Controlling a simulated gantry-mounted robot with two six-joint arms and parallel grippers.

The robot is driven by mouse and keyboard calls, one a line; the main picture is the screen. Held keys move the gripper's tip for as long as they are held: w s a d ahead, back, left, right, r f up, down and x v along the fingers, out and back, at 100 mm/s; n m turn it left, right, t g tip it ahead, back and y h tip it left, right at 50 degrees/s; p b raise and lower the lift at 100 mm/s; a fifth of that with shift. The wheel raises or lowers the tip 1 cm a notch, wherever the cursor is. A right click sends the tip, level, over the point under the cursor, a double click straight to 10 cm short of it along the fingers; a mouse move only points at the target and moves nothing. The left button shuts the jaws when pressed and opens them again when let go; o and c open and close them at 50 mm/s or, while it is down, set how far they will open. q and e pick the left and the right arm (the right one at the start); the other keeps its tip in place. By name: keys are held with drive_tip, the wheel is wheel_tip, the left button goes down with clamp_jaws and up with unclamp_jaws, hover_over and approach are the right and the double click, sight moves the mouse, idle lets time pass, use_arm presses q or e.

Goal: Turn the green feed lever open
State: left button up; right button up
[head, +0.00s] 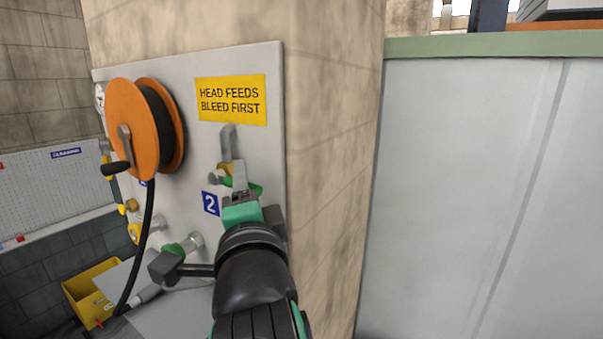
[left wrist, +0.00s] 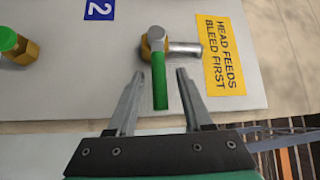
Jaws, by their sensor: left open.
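In the left wrist view the lever lies crosswise to the grey pipe (left wrist: 184,48). My left gripper (left wrist: 160,74) is open, one finger on each side of the green grip, with gaps visible on both sides. In the head view my left gripper (head: 239,172) points at the valve and hides part of it; a bit of the green grip (head: 256,189) shows beside it. My right gripper is not in view.
A yellow sign (head: 231,98) is above the valve; a blue "2" label (head: 210,203) is left. A green-capped fitting (head: 174,249) is lower left. An orange hose reel (head: 128,122) with a hanging black hose stands out at left. A stone corner is right.

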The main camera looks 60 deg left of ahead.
use_arm(q)
drive_tip(key=shift+w+a, duration=0.1)
drive_tip(key=shift+a, duration=0.05)
clamp_jaws()
idle(1.4)
